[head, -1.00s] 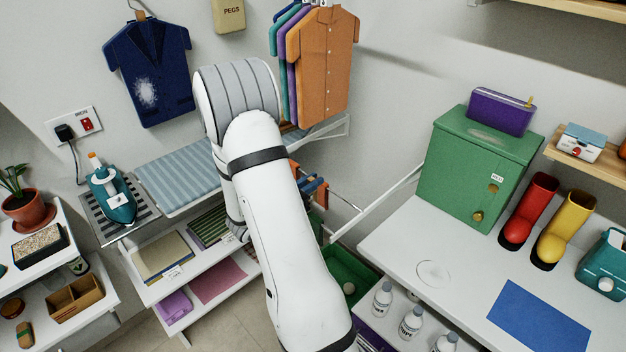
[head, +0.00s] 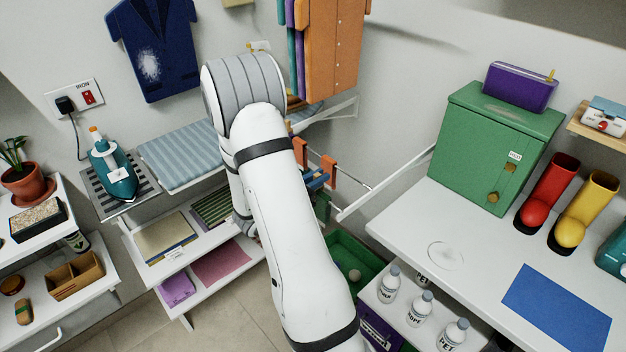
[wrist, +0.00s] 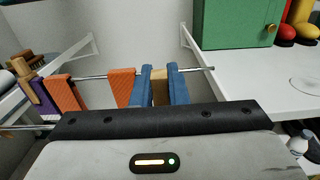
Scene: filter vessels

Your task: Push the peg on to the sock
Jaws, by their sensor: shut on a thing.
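In the wrist view, my gripper (wrist: 160,86) has two blue fingers shut on a pale wooden peg (wrist: 161,88). The peg stands between the fingers, close to the metal rail (wrist: 200,70); I cannot tell whether it touches the rail. An orange sock (wrist: 120,88) hangs on the rail just left of the fingers, apart from the peg. Another orange piece (wrist: 66,94) hangs further left. In the head view, the blue fingers (head: 317,181) show beside the orange sock (head: 329,172), partly hidden by my arm; the peg cannot be made out there.
A purple piece (wrist: 44,102) hangs at the far left of the rack. A white table (head: 430,225) with a green cabinet (head: 495,150) stands to the right. Bottles (head: 420,308) stand on a lower shelf. A green bin (head: 345,262) lies below the rack.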

